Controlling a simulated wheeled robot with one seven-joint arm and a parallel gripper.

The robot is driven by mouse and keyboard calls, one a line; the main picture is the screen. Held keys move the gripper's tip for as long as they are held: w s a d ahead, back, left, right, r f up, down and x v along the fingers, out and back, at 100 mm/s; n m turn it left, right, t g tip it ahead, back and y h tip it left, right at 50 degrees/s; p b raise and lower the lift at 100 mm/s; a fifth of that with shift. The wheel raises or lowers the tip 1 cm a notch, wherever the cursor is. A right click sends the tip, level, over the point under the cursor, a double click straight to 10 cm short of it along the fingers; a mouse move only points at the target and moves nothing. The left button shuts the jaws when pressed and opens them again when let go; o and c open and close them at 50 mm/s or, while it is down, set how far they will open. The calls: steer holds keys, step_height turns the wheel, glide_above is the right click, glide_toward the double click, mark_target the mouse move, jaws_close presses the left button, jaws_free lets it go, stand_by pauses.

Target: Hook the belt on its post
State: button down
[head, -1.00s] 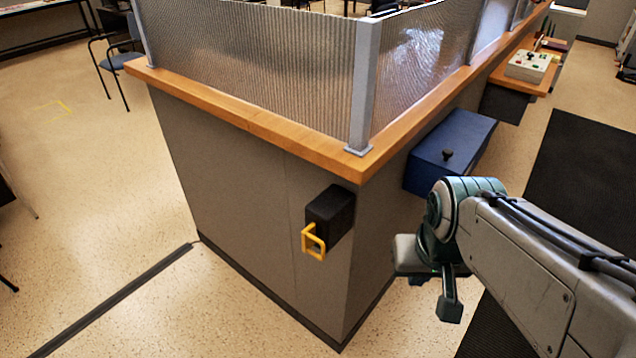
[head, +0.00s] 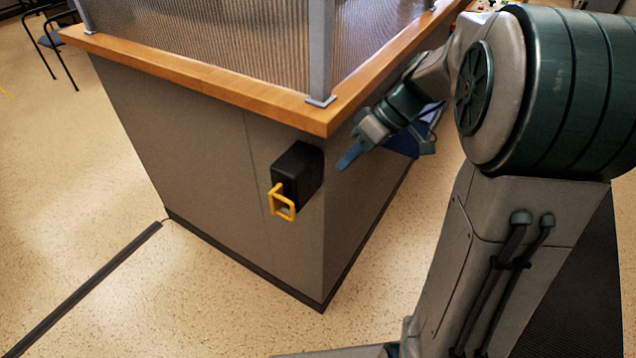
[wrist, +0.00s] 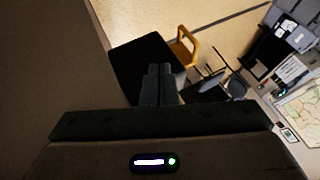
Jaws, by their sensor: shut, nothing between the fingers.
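A black belt housing (head: 297,174) is fixed on the counter's grey side near its corner, below the wooden ledge. A yellow loop (head: 283,203), the belt's end, sticks out of its front; no belt strap shows drawn out. My gripper (head: 347,160) is up and to the right of the housing, near the corner, with its fingers together and nothing in them. In the wrist view my fingertips (wrist: 158,70) point toward the black housing (wrist: 140,62), with the yellow loop (wrist: 184,48) just beyond to the right. I see no post that I can identify.
The wooden counter ledge (head: 200,75) with ribbed glass panels (head: 240,40) runs above the housing. A dark floor strip (head: 90,285) lies to the left. A blue box (head: 402,146) is partly hidden behind my arm. The floor in front is clear.

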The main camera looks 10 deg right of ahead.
steer(key=s+a+f, duration=0.1)
steer(key=a+f, duration=0.1)
steer(key=a, duration=0.1)
steer(key=s+a+f, duration=0.1)
steer(key=a+f, duration=0.2)
steer(key=s+a+f+p, duration=0.1)
steer(key=a+f, duration=0.1)
steer(key=a, duration=0.1)
steer(key=shift+f, duration=0.35)
